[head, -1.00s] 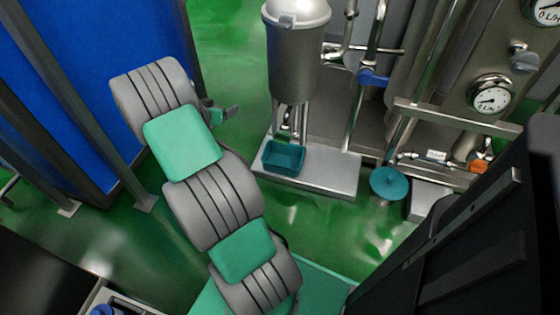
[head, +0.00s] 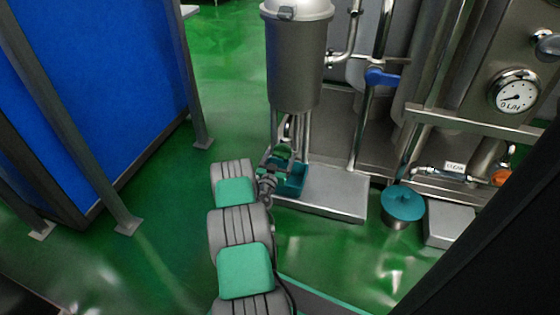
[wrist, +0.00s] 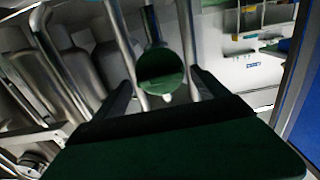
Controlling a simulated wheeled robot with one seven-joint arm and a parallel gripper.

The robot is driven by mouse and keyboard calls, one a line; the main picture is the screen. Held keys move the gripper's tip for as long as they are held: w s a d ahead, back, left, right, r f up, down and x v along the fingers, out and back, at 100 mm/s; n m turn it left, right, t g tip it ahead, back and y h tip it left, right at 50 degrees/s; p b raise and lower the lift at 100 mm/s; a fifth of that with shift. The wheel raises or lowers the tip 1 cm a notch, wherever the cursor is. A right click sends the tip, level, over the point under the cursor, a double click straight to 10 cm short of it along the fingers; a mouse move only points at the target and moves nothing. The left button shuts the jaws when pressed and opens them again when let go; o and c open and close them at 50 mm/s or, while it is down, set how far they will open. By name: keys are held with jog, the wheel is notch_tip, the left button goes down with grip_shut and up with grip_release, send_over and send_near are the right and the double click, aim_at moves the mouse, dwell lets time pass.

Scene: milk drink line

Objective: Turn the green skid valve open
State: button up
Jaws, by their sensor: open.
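No green valve handle is clearly seen in the head view. Nothing is visibly held.
A blue valve handle (head: 382,77) sits on the pipes right of the vessel. A teal round lid (head: 403,203) and a gauge (head: 515,92) are further right. A blue panel (head: 95,95) stands left; green floor is clear between.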

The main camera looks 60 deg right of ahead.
jog(key=shift+d, duration=0.15)
jog(key=c, duration=1.2)
jog(key=shift+c, duration=0.2)
